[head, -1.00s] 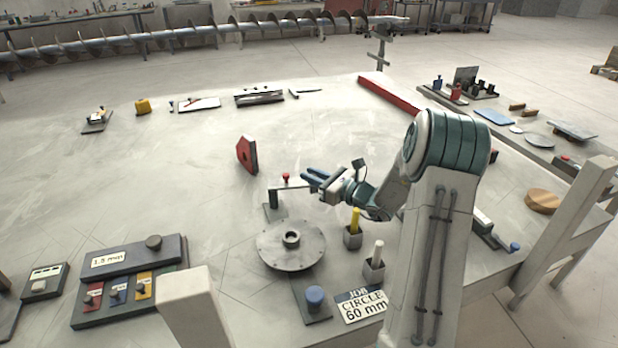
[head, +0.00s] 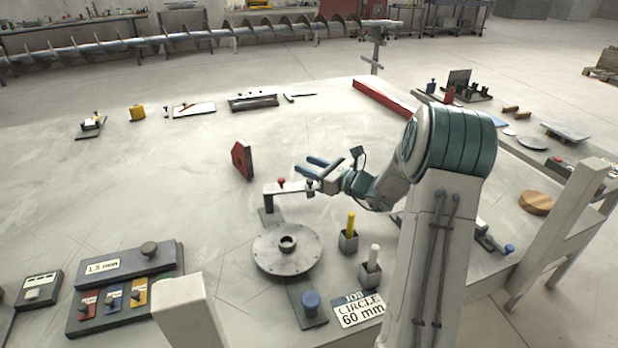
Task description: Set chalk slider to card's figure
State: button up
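A card (head: 360,311) reading "JOB CIRCLE 60 mm" lies at the front edge of the table. Behind it, a small post (head: 268,205) carries a pale horizontal bar (head: 296,190) with a red knob (head: 281,183). A small dark piece (head: 310,186) at the bar's right end may be the chalk slider; its setting is too small to read. A round grey plate (head: 287,251) with a central hub lies in front of the post. My gripper (head: 309,167) has two blue fingers apart with nothing seen between them. It appears above and beyond the bar's right end.
A yellow stick (head: 350,224) and a white stick (head: 374,257) stand in small grey holders right of the plate. A red block (head: 242,160) stands behind the post. The table's middle left is clear.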

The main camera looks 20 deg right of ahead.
jog(key=s+d+r, duration=0.6)
jog(key=s+d, duration=0.1)
jog(key=d, duration=0.2)
jog(key=shift+r, duration=0.2)
jog(key=s+a+n+g+h+p, duration=0.1)
jog(key=s+a+n+g+p, duration=0.1)
jog(key=s+a+n+g, duration=0.6)
jog(key=s+a+n+g+h+p, duration=0.1)
jog(key=s+a+n+g+p, duration=0.3)
jog(key=a, duration=0.7)
jog(key=s+r+n+h+p, duration=0.1)
jog(key=s+n+h, duration=0.7)
jog(key=s+n, duration=0.7)
jog(key=shift+s+d+r+n+h, duration=0.25)
jog(key=shift+s+d+n+h, duration=0.2)
jog(key=shift+n, duration=0.25)
